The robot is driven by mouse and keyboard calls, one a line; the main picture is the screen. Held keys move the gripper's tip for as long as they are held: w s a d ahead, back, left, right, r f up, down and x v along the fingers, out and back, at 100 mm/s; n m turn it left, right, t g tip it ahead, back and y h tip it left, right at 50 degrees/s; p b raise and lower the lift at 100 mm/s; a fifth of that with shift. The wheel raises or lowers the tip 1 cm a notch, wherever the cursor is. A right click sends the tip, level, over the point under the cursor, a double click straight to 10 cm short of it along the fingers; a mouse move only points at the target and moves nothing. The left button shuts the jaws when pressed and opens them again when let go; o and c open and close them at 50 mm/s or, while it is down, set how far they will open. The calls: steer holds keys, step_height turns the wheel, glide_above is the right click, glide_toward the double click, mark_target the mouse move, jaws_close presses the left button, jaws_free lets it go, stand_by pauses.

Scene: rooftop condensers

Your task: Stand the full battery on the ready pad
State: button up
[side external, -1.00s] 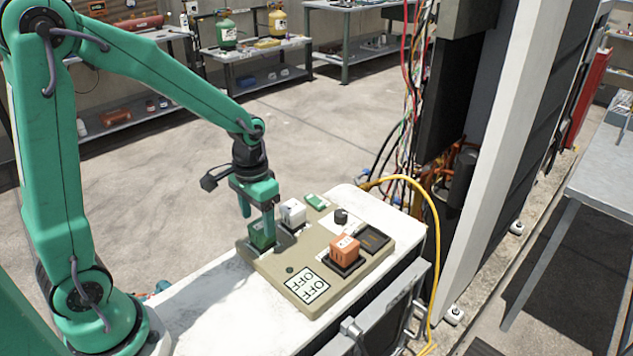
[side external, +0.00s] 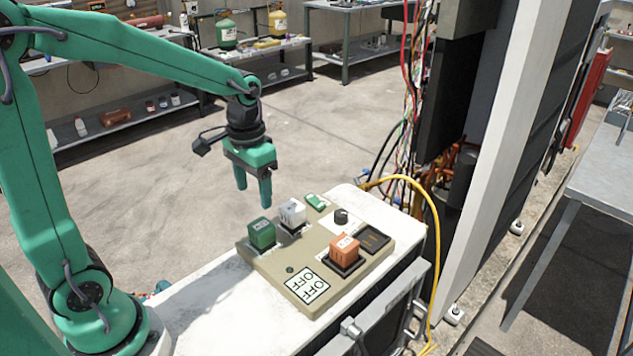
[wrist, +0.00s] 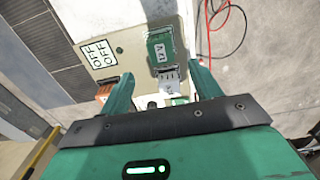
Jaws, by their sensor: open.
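Three battery-like blocks stand on a beige board: a green one (side external: 262,234) at the left, a white one (side external: 292,214) behind it and an orange one (side external: 344,249) on the right. Which is the full battery, I cannot tell. A dark pad (side external: 375,239) with faint markings lies bare beside the orange block; I cannot read whether it is the ready pad. In the wrist view, the green block (wrist: 160,47) and white block (wrist: 169,79) show beyond and between my fingers (wrist: 162,78).
The board (side external: 265,270) carries an OFF label (side external: 307,284), a black knob (side external: 341,216) and a small green piece (side external: 316,201). It lies on a white cabinet top (side external: 200,308). A yellow cable (side external: 437,240) arches past its right side.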

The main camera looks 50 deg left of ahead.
steer(key=s+d+r+t, duration=0.2)
steer(key=s+r+t, duration=0.3)
steer(key=s, duration=0.6)
step_height(320, 180, up, 3)
steer(key=shift+s+f+t, duration=0.15)
steer(key=shift+s+t, duration=0.05)
steer(key=shift+t, duration=0.1)
